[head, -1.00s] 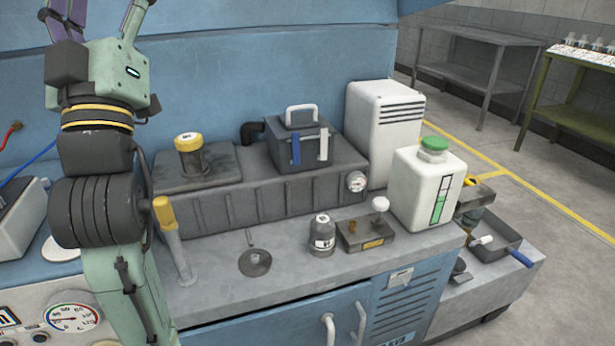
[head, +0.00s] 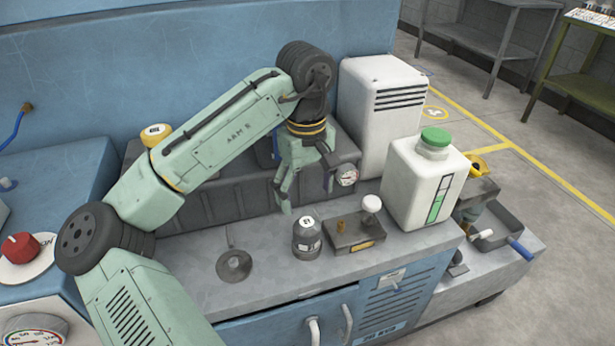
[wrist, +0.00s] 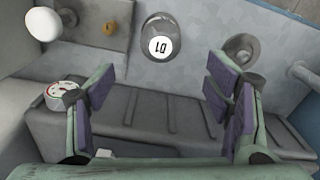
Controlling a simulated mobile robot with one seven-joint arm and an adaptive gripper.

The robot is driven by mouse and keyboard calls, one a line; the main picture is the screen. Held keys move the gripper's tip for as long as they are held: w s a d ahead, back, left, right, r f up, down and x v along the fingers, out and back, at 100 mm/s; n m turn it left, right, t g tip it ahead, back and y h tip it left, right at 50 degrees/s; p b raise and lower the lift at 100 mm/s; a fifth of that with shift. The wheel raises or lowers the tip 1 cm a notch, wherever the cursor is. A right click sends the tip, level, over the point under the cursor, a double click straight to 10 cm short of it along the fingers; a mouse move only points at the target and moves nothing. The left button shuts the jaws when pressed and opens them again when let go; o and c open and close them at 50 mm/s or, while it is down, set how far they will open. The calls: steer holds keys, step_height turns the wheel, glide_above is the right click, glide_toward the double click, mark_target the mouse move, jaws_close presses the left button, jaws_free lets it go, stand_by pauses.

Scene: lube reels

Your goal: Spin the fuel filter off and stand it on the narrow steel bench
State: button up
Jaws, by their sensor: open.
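My gripper (head: 306,198) is open and empty, pointing down above the back of the worktop, in front of the ribbed grey tank. Its spread fingers (wrist: 160,90) show in the wrist view with nothing between them. A teal and brown cylinder (head: 489,222), probably the fuel filter, is partly visible under a grey block at the right end, well right of my gripper; the white jug hides part of that area. A grey steel bench (head: 490,40) stands at the back right, probably the narrow one; its top is partly cut off.
A dark labelled canister (head: 307,238), a small box with a white knob (head: 355,235) and the white jug (head: 422,185) stand on the worktop. A tray with a blue handle (head: 505,232) lies at right. A green bench (head: 580,60) stands farther right. Open floor lies between.

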mark_target(306, 222)
step_height(306, 222, down, 11)
steer(key=shift+s+r+p, duration=0.15)
steer(key=shift+r+p, duration=0.05)
steer(key=shift+p, duration=0.25)
steer(key=c, duration=1.4)
steer(key=n+p, duration=0.2)
steer(key=n, duration=0.1)
steer(key=shift+r+p, duration=0.25)
steer(key=shift+p, duration=0.05)
steer(key=shift+f+n+p, duration=0.25)
steer(key=shift+n+p, duration=0.15)
steer(key=shift+n, duration=0.7)
steer(key=shift+r+n+p, duration=0.2)
steer(key=shift+n+p, duration=0.3)
steer(key=shift+p, duration=0.15)
steer(key=shift+n+p, duration=0.9)
steer(key=shift+n, duration=0.1)
steer(key=shift+f+n+p, duration=0.25)
steer(key=shift+n+p, duration=0.2)
steer(key=shift+n, duration=0.65)
